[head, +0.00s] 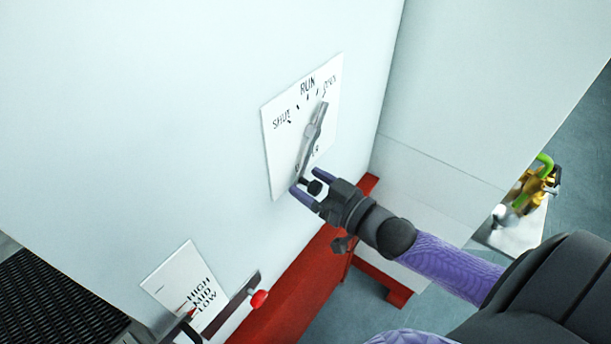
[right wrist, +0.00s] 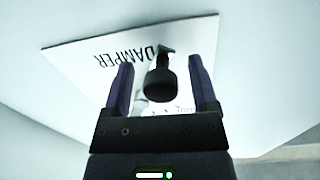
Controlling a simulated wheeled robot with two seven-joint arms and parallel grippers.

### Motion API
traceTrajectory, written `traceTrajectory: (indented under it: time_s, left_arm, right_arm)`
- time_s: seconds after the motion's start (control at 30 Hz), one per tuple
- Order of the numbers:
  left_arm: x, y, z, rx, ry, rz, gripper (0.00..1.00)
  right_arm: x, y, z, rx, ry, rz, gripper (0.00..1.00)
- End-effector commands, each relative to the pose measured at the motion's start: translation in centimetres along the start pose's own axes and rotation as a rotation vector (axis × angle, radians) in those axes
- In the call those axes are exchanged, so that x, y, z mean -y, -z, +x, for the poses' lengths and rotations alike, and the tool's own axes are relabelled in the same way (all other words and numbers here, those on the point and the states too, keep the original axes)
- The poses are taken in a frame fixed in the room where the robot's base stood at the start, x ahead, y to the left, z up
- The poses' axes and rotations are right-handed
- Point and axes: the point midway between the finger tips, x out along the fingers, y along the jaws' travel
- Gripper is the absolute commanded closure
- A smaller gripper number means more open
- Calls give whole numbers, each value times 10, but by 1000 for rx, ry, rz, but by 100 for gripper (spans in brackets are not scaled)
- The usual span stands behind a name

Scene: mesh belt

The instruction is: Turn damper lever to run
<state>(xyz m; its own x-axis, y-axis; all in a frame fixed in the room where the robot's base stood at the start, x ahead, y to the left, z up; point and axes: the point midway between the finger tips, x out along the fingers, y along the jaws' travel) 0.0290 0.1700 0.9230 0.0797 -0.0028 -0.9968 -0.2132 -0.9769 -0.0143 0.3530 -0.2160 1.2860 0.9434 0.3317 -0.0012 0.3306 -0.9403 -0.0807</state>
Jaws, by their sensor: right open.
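The damper lever (head: 312,132) is a grey metal handle on a white plate (head: 272,146) marked SHUT, RUN and OPEN. Its upper, pointed end lies near the OPEN mark, to the right of RUN. Its lower end carries a black knob (head: 314,187). My right gripper (head: 308,186) is open at the knob, with one purple finger on either side. In the right wrist view the knob (right wrist: 159,84) stands between the two spread fingers, with gaps beside it. The plate there (right wrist: 85,58) reads DAMPER upside down. My left gripper is not in view.
A second plate (head: 168,287) marked HIGH, MID, LOW and a red-knobbed lever (head: 259,299) are at lower left. A black mesh belt (head: 55,300) lies at the left edge. A red base beam (head: 305,290) runs below the white wall. Yellow-green fittings (head: 535,185) stand at right.

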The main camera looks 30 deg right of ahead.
Motion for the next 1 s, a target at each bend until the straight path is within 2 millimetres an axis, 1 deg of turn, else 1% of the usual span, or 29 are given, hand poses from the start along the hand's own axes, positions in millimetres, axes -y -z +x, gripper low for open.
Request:
traceTrajectory:
  time_s: [0.03,0.13,0.4,0.57,0.6,0.67,0.7,0.77,1.0]
  left_arm:
    - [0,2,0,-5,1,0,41]
    - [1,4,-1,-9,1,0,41]
    - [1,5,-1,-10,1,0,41]
    - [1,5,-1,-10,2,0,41]
    - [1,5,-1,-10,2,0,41]
    - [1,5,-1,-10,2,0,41]
    - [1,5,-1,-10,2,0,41]
    - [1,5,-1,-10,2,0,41]
    - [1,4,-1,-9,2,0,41]
  right_arm:
    - [0,0,5,-1,0,1,25]
    - [0,0,11,0,0,1,25]
    - [0,0,13,1,0,0,25]
    - [0,0,13,1,0,0,59]
    - [0,0,13,1,0,0,67]
    - [0,0,13,1,0,0,80]
    - [0,0,13,1,0,0,88]
    - [0,0,13,1,0,0,100]
    - [0,0,13,1,0,-1,100]
